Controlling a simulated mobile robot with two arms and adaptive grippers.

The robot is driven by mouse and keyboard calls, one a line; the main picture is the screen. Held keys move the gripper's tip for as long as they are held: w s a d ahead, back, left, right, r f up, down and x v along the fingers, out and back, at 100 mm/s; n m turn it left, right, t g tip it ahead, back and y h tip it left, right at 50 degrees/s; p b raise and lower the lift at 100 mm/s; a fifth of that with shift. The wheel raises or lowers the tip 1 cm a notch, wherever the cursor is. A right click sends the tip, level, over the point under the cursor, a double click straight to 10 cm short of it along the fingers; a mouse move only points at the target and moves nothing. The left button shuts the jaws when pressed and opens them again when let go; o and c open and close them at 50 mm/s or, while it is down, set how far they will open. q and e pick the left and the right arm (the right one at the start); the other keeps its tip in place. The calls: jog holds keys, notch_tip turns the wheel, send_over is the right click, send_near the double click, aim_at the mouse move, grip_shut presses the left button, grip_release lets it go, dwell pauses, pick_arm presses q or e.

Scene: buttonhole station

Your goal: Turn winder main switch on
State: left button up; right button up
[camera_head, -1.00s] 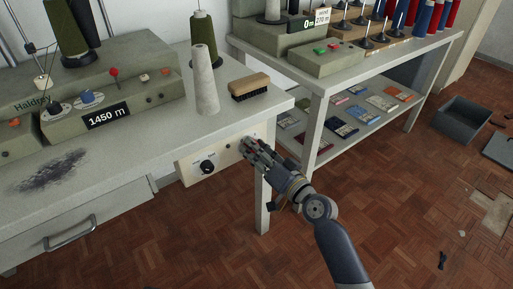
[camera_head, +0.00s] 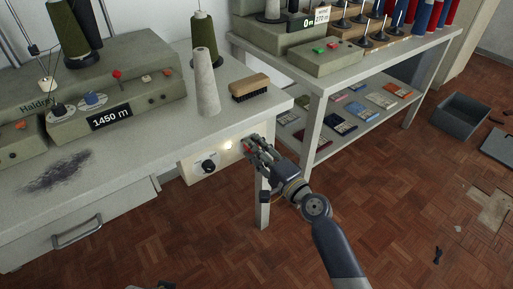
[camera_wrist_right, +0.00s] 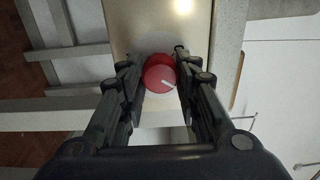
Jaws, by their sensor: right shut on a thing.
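The winder's main switch is a red round knob with a white pointer mark (camera_wrist_right: 160,74) on a cream panel (camera_head: 204,176) under the table's front edge. In the right wrist view the mark slants toward the lower right. My right gripper (camera_head: 250,145) is at the panel's right end. In the wrist view its two fingers (camera_wrist_right: 160,78) are closed on either side of the red knob. In the head view the fingers mostly hide the knob. A small lamp (camera_head: 228,145) left of the knob glows.
A black knob (camera_head: 208,165) sits on the panel's left. A grey cone (camera_head: 206,85) and a brush (camera_head: 249,87) stand on the table above. The winder (camera_head: 110,95) with a "1450 m" display is at left. A table leg (camera_head: 263,205) is just below my gripper.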

pick_arm(q)
jog(key=shift+x, duration=1.05)
pick_arm(e)
jog(key=shift+m, duration=1.1)
pick_arm(q)
jog(key=shift+s+f, duration=0.1)
jog(key=shift+s, duration=0.05)
pick_arm(e)
jog(key=shift+d, duration=0.1)
jog(key=o, duration=1.1)
jog(key=shift+w, duration=0.1)
jog(key=v, duration=1.2)
jog(key=shift+f, duration=0.1)
